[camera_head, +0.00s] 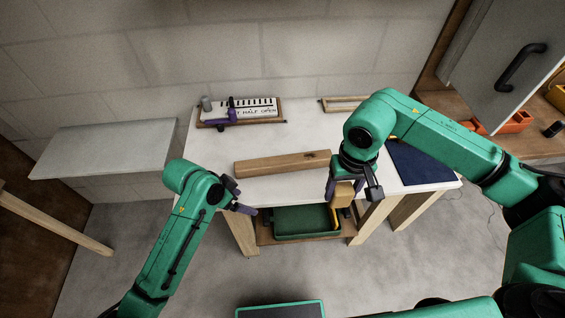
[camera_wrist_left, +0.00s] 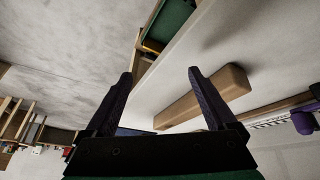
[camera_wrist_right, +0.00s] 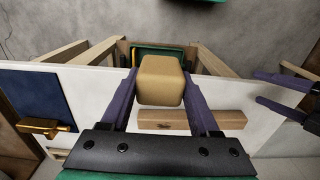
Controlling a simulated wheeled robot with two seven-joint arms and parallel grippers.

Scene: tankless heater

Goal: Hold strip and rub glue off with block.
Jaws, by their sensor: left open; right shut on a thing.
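A wooden strip (camera_head: 283,163) lies flat on the white table, free of both grippers; it also shows in the left wrist view (camera_wrist_left: 205,97) and the right wrist view (camera_wrist_right: 215,119). My right gripper (camera_head: 350,190) is shut on a tan block (camera_wrist_right: 160,80), held near the table's front edge, to the right of the strip. The block also shows in the head view (camera_head: 343,194). My left gripper (camera_head: 238,197) is open and empty at the table's front edge, left of and in front of the strip.
A lettered board (camera_head: 252,108) with a purple item stands at the table's back left. A wooden frame (camera_head: 345,104) lies at the back. A dark blue mat (camera_head: 420,165) lies at the right. A green bin (camera_head: 300,221) sits below the table. A cabinet with a black handle (camera_head: 520,66) is far right.

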